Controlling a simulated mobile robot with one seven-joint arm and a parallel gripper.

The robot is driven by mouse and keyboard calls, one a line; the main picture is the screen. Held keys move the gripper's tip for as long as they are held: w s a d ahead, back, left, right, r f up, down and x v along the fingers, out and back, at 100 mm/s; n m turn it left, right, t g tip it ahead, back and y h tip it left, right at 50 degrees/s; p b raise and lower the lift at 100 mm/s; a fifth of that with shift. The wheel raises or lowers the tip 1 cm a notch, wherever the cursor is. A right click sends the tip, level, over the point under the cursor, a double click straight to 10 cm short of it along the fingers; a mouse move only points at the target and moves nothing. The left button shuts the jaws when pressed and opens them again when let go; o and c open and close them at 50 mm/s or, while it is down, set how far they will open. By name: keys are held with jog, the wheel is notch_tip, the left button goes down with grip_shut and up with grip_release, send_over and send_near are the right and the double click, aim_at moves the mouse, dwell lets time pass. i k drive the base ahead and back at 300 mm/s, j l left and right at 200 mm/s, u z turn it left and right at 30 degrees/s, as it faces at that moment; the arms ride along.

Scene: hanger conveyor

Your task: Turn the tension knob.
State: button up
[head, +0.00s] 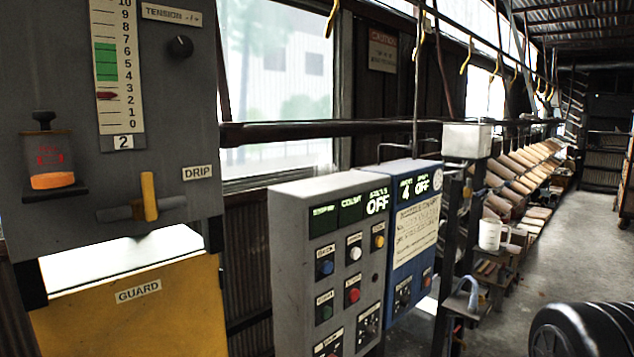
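The tension knob (181,46) is a small round black knob on the grey panel (160,100), at the upper left in the head view. A label reading TENSION -/+ (171,14) sits just above it. To its left is a vertical scale (118,65) numbered up to 10, with a green band and a small red pointer near 3. A plate with the number 2 (123,142) is below the scale. My gripper is not in view, so its state and its distance from the knob do not show.
Below the knob are a yellow DRIP lever (149,196), a small vessel with orange contents (52,160) and a yellow GUARD plate (130,308). Grey (292,220) and blue (399,270) control boxes stand to the right. Yellow hooks hang overhead. Floor (575,240) is open at right, behind a dark drum (585,330).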

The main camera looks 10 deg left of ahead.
aim_at(180, 46)
jog(key=u, duration=2.15)
